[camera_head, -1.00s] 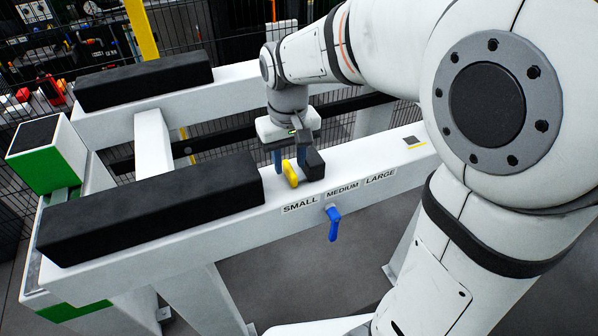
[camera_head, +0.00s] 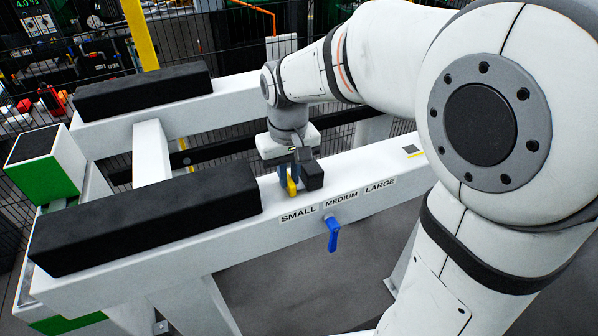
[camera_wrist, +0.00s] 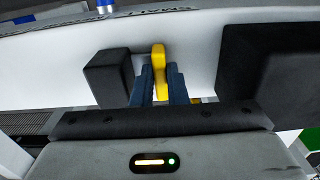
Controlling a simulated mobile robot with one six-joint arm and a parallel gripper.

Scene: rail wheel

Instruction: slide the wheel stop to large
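The wheel stop is a small black block (camera_head: 313,176) with a yellow upright piece (camera_head: 292,187) beside it, on top of the white beam behind the SMALL label (camera_head: 298,215). The block (camera_wrist: 108,76) and yellow piece (camera_wrist: 158,58) also show in the wrist view. My gripper (camera_head: 288,181) points down, its blue fingers close together on either side of the yellow piece. In the wrist view the fingers (camera_wrist: 159,84) appear shut on it. The MEDIUM (camera_head: 341,199) and LARGE (camera_head: 380,186) labels lie further right. A blue lever (camera_head: 333,233) hangs below MEDIUM on the beam's front face.
A long black pad (camera_head: 150,215) lies on the beam just left of my gripper. The beam top is clear rightward to a dark patch (camera_head: 411,149) with a yellow line. Another pad (camera_head: 145,90) sits on the rear beam, with a wire fence behind.

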